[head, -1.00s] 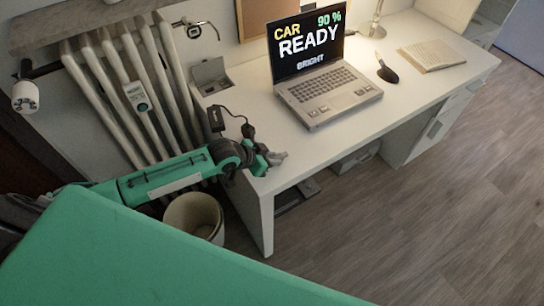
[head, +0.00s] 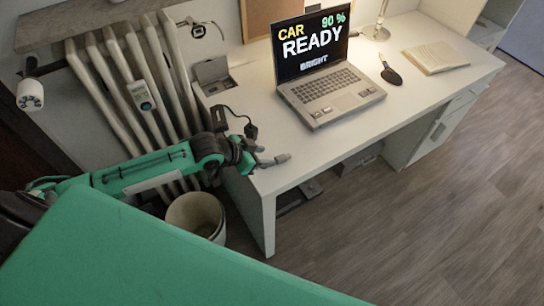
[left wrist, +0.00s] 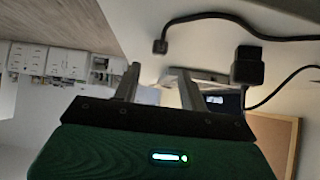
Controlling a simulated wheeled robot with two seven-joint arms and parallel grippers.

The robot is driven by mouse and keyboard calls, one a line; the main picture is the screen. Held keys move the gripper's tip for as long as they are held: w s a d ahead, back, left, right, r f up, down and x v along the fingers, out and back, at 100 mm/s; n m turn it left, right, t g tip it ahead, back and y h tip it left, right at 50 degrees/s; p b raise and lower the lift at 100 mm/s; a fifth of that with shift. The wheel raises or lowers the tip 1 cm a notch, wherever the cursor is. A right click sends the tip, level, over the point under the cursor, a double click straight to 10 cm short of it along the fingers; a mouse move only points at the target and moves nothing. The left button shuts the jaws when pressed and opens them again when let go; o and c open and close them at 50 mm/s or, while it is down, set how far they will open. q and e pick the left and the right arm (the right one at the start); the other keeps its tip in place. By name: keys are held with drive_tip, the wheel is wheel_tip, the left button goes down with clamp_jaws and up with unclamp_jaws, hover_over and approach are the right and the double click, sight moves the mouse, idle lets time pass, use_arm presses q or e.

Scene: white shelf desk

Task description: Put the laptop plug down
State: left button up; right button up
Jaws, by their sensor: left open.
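The laptop plug (head: 251,131) is a small black piece on a black cable, lying on the white desk near its left end. In the left wrist view the plug (left wrist: 160,46) shows beyond the fingertips, apart from them. My left gripper (head: 272,160) is at the desk's front left corner, nearer the front edge than the plug. In the left wrist view its two grey fingers (left wrist: 158,72) are spread with nothing held between them. The laptop (head: 328,92) stands open on the desk, its screen reading "CAR READY 90 % BRIGHT". My right gripper is not in view.
A black power brick (head: 218,118) lies by the desk's left edge; it also shows in the left wrist view (left wrist: 247,70). An open grey box (head: 213,76) sits behind it. A bin (head: 195,216) stands below.

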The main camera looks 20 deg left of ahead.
use_arm(q)
drive_tip(key=v, duration=0.6)
drive_tip(key=shift+s, duration=0.1)
idle(0.4)
